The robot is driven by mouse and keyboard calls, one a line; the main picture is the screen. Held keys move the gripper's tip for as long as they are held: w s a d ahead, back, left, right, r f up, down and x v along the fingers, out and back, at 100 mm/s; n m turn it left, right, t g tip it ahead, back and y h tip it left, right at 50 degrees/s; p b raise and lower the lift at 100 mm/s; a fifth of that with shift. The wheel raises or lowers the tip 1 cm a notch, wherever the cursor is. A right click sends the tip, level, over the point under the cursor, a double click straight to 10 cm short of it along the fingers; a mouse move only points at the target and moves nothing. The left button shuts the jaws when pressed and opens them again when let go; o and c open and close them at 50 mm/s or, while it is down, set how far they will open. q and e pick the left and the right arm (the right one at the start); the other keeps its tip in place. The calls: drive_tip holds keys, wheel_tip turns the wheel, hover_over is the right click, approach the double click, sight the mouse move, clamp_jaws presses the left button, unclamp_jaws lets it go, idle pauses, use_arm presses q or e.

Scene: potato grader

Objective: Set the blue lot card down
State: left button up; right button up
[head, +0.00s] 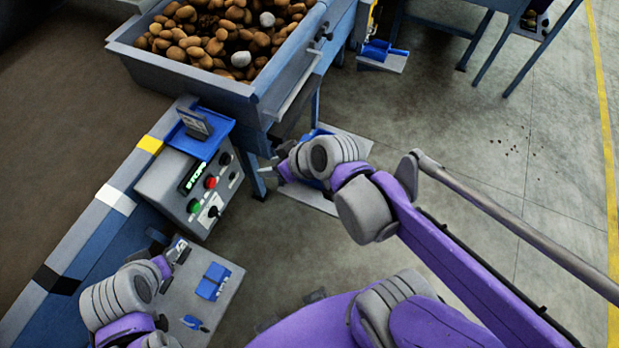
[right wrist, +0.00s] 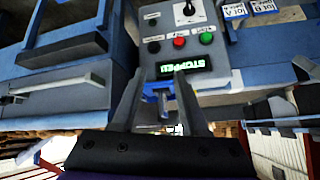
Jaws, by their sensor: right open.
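My right gripper (head: 265,168) hangs just right of the grey control box, its fingers parted. In the right wrist view the open fingers (right wrist: 158,100) frame a small blue piece (right wrist: 161,98) below the box's display; whether it is the lot card, or touches a finger, I cannot tell. A blue tray (head: 212,139) on the box bears a small dark upright panel (head: 195,121). A blue flat piece (head: 213,281) lies on the grey shelf. Two blue-and-white lettered cards (right wrist: 234,12) show in the right wrist view.
The control box (head: 172,179) has buttons and a lit display (right wrist: 183,67). A bin of potatoes (head: 185,85) stands behind it. A blue dustpan-like item (head: 382,52) lies on a floor plate. The concrete floor (head: 480,150) to the right is mostly open.

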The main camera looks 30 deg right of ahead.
drive_tip(key=s+d+f+m+g+h, duration=0.1)
drive_tip(key=s+d+f+m+h, duration=0.2)
drive_tip(key=s+d, duration=0.3)
drive_tip(key=shift+s+f+m+h, duration=0.2)
drive_tip(key=shift+s+m+h, duration=0.1)
drive_tip(key=shift+s+h, duration=0.1)
drive_tip(key=shift+o, duration=0.5)
drive_tip(key=shift+d, duration=0.1)
idle(0.4)
